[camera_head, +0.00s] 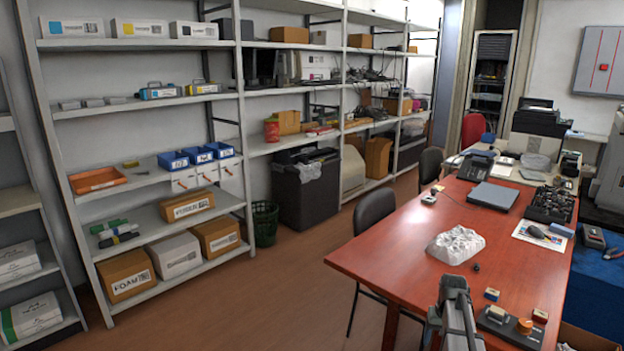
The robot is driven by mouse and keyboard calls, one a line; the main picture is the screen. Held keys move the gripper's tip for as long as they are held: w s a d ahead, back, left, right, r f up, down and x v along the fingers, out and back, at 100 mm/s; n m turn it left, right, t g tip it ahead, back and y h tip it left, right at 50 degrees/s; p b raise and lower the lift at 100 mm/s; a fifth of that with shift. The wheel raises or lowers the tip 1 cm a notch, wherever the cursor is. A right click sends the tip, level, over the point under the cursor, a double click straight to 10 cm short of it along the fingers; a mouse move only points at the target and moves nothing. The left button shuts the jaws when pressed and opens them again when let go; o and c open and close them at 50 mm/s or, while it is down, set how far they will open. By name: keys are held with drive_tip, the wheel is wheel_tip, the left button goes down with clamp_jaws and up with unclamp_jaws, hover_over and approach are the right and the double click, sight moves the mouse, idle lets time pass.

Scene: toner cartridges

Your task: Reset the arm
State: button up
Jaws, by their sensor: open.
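My gripper (456,312) shows at the bottom edge, in front of the near edge of the red-brown table (400,235). It is grey and open, with nothing seen between its fingers. The rest of my arm is cut off by the frame. Two toner cartridges with coloured parts, a blue-and-yellow one (159,92) and a yellow-marked one (203,88), stand on a middle shelf at the left. Green and black cartridge-like items (113,231) lie on a lower shelf.
A crumpled white object (455,246) lies on the table near my gripper. Small blocks and a grey device with an orange knob (510,322) sit to its right. A laptop (493,195) lies farther back. A dark chair (373,212) stands left of the table. The floor at left is clear.

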drive_tip(key=s+a+f+n, duration=0.1)
drive_tip(key=s+a+f, duration=0.35)
drive_tip(key=a, duration=0.35)
drive_tip(key=s+a+f+n, duration=0.1)
drive_tip(key=s+a+f, duration=0.2)
drive_tip(key=s+a, duration=0.4)
drive_tip(key=s+a+f+n, duration=0.1)
drive_tip(key=s+a+f, duration=0.3)
drive_tip(key=a, duration=0.5)
drive_tip(key=s+f+g, duration=0.3)
drive_tip(key=s+f, duration=0.7)
drive_tip(key=s, duration=0.4)
drive_tip(key=s+f+g, duration=0.3)
drive_tip(key=s+f, duration=0.7)
drive_tip(key=s, duration=0.5)
drive_tip(key=shift+d+f+g, duration=0.3)
drive_tip(key=shift+f+g, duration=0.1)
